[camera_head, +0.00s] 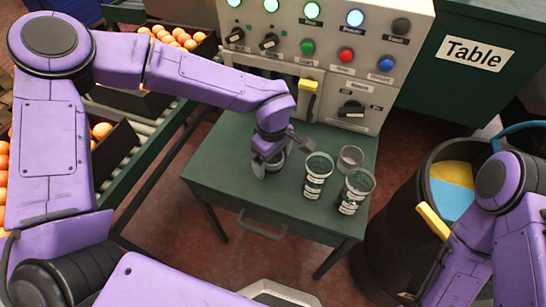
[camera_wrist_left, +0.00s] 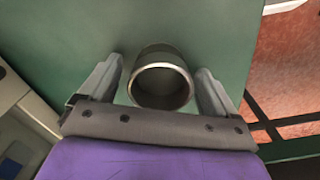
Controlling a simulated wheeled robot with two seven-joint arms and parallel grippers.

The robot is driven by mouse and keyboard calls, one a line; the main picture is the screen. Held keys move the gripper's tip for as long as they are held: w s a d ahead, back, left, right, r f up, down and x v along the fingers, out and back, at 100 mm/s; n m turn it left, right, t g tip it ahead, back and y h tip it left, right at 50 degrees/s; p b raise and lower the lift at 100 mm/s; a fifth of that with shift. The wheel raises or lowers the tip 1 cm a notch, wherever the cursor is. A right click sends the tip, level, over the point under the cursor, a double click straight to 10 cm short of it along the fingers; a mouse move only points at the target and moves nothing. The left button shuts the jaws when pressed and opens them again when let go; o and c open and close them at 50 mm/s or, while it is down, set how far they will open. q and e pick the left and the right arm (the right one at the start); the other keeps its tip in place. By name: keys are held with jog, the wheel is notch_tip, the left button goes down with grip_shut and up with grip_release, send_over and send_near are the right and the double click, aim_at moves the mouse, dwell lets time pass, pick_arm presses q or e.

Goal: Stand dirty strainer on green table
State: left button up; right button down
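A grey metal cylinder with an open round top, which looks like the strainer, stands upright on the green table (camera_head: 225,168). It shows in the left wrist view (camera_wrist_left: 161,80), between the two fingers of my left gripper (camera_wrist_left: 160,82). A narrow gap shows between each finger and its wall, so the gripper is open around it. In the head view my left gripper (camera_head: 270,160) is low over the table's middle and partly hides the cylinder. I cannot tell whether it is dirty. My right arm shows at the right edge, but its gripper is not visible.
Two dark labelled cups (camera_head: 317,176) (camera_head: 355,191) and a clear cup (camera_head: 349,158) stand right of my left gripper. A control panel (camera_head: 330,50) rises behind the table. A dark drum (camera_head: 390,245) stands at right. The table's left part is clear.

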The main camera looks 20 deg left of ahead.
pick_arm(q)
jog(key=shift+r, duration=0.2)
notch_tip(320, 180, up, 12)
jog(key=p, duration=0.2)
